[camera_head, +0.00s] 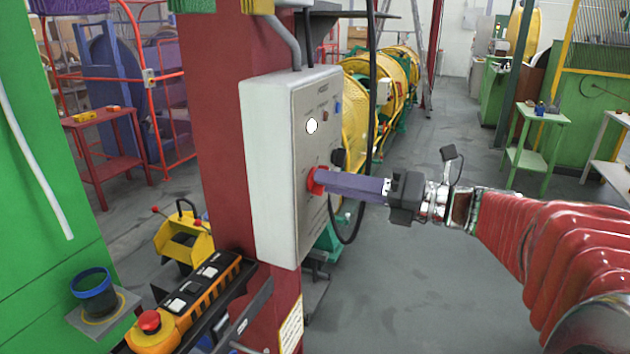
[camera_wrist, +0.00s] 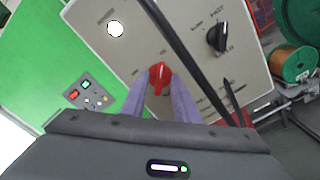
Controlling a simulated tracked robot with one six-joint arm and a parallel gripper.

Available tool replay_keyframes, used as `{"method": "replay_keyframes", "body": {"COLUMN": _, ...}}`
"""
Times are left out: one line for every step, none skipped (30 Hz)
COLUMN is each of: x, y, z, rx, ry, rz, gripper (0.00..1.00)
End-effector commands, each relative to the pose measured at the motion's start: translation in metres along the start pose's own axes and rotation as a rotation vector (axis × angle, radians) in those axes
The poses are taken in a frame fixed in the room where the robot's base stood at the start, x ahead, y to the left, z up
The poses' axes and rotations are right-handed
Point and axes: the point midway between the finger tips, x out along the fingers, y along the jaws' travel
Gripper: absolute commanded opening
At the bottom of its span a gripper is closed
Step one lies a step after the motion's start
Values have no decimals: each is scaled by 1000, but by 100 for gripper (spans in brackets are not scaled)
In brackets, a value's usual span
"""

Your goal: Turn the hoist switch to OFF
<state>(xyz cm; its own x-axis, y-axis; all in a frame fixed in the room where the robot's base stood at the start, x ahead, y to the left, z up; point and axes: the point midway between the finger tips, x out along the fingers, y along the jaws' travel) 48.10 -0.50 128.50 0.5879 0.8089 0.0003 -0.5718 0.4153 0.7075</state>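The hoist switch is a red rotary knob (camera_wrist: 160,77) on a light grey control box (camera_head: 280,200), below a label that seems to read HOIST. Its raised grip stands nearly upright in the wrist view; the position labels are too small to read surely. The knob also shows in the head view (camera_head: 315,180). My gripper (camera_wrist: 160,82) points straight at the box. Its two purple fingers stand on either side of the knob, with a gap between them. I cannot tell whether they touch it. In the head view my gripper (camera_head: 322,183) reaches the knob from the right.
A black rotary knob (camera_wrist: 217,37) sits right of the red one. A white round lamp (camera_wrist: 115,29) is above left. A dark cable (camera_head: 370,110) hangs beside the box and crosses the wrist view. An orange button pendant (camera_head: 190,305) lies below the box.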

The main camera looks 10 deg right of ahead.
Motion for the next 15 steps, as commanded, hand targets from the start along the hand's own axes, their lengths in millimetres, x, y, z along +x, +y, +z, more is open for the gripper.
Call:
{"method": "replay_keyframes", "body": {"x": 1, "y": 0, "z": 0, "rx": 0, "ry": 0, "rz": 0, "gripper": 27}}
{"method": "replay_keyframes", "body": {"x": 1, "y": 0, "z": 0, "rx": 0, "ry": 0, "rz": 0, "gripper": 27}}
{"method": "replay_keyframes", "body": {"x": 2, "y": 0, "z": 0, "rx": 0, "ry": 0, "rz": 0, "gripper": 27}}
{"method": "replay_keyframes", "body": {"x": 2, "y": 0, "z": 0, "rx": 0, "ry": 0, "rz": 0, "gripper": 27}}
{"method": "replay_keyframes", "body": {"x": 1, "y": 0, "z": 0, "rx": 0, "ry": 0, "rz": 0, "gripper": 27}}
{"method": "replay_keyframes", "body": {"x": 1, "y": 0, "z": 0, "rx": 0, "ry": 0, "rz": 0, "gripper": 27}}
{"method": "replay_keyframes", "body": {"x": 1, "y": 0, "z": 0, "rx": 0, "ry": 0, "rz": 0, "gripper": 27}}
{"method": "replay_keyframes", "body": {"x": 1, "y": 0, "z": 0, "rx": 0, "ry": 0, "rz": 0, "gripper": 27}}
{"method": "replay_keyframes", "body": {"x": 1, "y": 0, "z": 0, "rx": 0, "ry": 0, "rz": 0, "gripper": 27}}
{"method": "replay_keyframes", "body": {"x": 1, "y": 0, "z": 0, "rx": 0, "ry": 0, "rz": 0, "gripper": 25}}
{"method": "replay_keyframes", "body": {"x": 1, "y": 0, "z": 0, "rx": 0, "ry": 0, "rz": 0, "gripper": 22}}
{"method": "replay_keyframes", "body": {"x": 1, "y": 0, "z": 0, "rx": 0, "ry": 0, "rz": 0, "gripper": 20}}
{"method": "replay_keyframes", "body": {"x": 1, "y": 0, "z": 0, "rx": 0, "ry": 0, "rz": 0, "gripper": 18}}
{"method": "replay_keyframes", "body": {"x": 1, "y": 0, "z": 0, "rx": 0, "ry": 0, "rz": 0, "gripper": 15}}
{"method": "replay_keyframes", "body": {"x": 1, "y": 0, "z": 0, "rx": 0, "ry": 0, "rz": 0, "gripper": 13}}
